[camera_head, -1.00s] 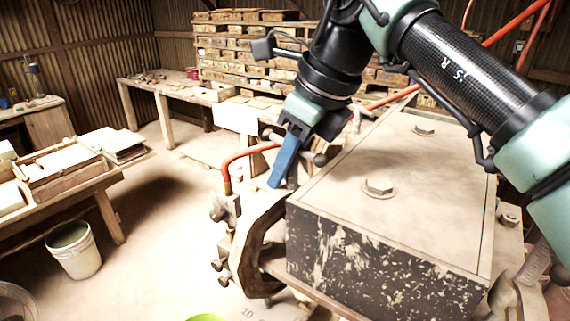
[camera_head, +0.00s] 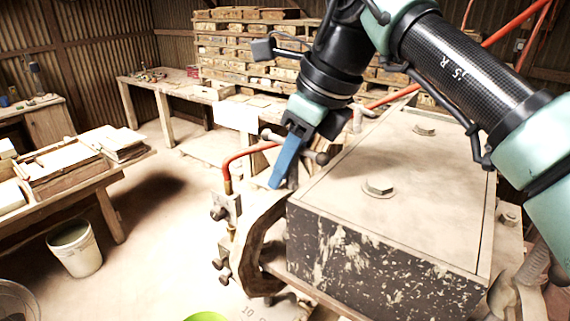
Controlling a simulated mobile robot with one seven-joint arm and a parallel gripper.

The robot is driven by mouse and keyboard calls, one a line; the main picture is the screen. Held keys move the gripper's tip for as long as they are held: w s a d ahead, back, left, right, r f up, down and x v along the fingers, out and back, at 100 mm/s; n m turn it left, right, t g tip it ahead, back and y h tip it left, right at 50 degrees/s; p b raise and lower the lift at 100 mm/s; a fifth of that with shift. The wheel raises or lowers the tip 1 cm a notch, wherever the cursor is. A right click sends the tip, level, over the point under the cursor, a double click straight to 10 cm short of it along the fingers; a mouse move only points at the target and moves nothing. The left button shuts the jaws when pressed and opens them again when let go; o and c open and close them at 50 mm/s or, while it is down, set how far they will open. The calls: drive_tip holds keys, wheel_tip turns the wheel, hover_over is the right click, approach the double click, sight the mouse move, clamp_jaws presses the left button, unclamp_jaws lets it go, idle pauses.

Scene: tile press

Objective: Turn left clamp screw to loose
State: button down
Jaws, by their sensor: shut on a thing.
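My gripper (camera_head: 281,180) reaches down from the top middle, with its blue fingers beside the left front edge of the dark press block (camera_head: 380,262). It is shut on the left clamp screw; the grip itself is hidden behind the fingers. A bar with a rounded dark end (camera_head: 320,158) shows just right of the fingers, and another end (camera_head: 268,134) shows at upper left; they look like the ends of the screw's handle. Below the fingers is the curved clamp body (camera_head: 258,245).
A red hose (camera_head: 232,160) and a valve fitting (camera_head: 222,207) sit close left of the gripper. A bucket (camera_head: 75,248) and a table with trays (camera_head: 60,165) are at left. Open floor lies between.

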drive_tip(key=shift+s+f+n, duration=0.1)
drive_tip(key=shift+f+n, duration=0.2)
drive_tip(key=shift+f, duration=0.05)
idle(1.6)
drive_tip(key=c, duration=1.1)
unclamp_jaws()
drive_tip(key=shift+o, duration=0.2)
drive_tip(key=shift+r, duration=0.1)
drive_tip(key=shift+r, duration=0.1)
drive_tip(key=shift+d+r, duration=0.15)
drive_tip(key=shift+r, duration=0.1)
drive_tip(key=b+v, duration=0.2)
drive_tip(key=v, duration=1)
drive_tip(key=shift+r, duration=0.15)
